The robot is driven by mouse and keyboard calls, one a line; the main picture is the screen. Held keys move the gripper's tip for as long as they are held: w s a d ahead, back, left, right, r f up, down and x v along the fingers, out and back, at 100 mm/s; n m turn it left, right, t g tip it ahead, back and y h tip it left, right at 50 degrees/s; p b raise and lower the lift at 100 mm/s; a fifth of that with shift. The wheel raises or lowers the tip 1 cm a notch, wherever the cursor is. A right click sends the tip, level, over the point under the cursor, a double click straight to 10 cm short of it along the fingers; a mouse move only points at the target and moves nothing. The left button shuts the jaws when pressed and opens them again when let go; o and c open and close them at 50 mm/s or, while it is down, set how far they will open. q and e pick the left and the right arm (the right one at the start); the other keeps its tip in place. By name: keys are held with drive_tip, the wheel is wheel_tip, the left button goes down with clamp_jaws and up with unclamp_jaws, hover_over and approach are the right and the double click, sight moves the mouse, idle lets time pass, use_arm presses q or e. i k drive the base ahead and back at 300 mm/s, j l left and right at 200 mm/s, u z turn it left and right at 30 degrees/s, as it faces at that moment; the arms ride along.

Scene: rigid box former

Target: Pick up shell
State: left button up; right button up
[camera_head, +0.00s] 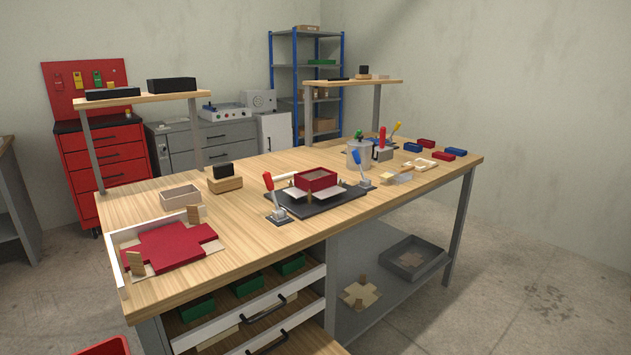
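An open-topped beige box (180,197), which looks like the shell, sits upright on the left part of the workbench, behind the white-edged tray. Its inside looks empty. A red open box (316,181) sits on the black former base (318,203) at the middle of the bench, with pale flaps spread around it. I cannot tell for sure which of the two the task calls the shell. Neither of my grippers shows in the head view.
A red cross-shaped sheet (168,246) lies in a white-edged tray (118,270) at the front left. A wooden block with a black top (225,178) stands right of the beige box. Red- and blue-handled clamps (268,182) flank the former. Small red and blue boxes (443,154) are far right.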

sight(318, 174)
drive_tip(key=i+l+u, duration=0.1)
drive_tip(key=i+l, duration=0.15)
drive_tip(key=i+l+u, duration=0.1)
drive_tip(key=l, duration=0.3)
drive_tip(key=i+l+u, duration=0.15)
drive_tip(key=i+l, duration=0.15)
drive_tip(key=i+l+u, duration=0.1)
drive_tip(key=l, duration=0.35)
drive_tip(key=i, duration=0.1)
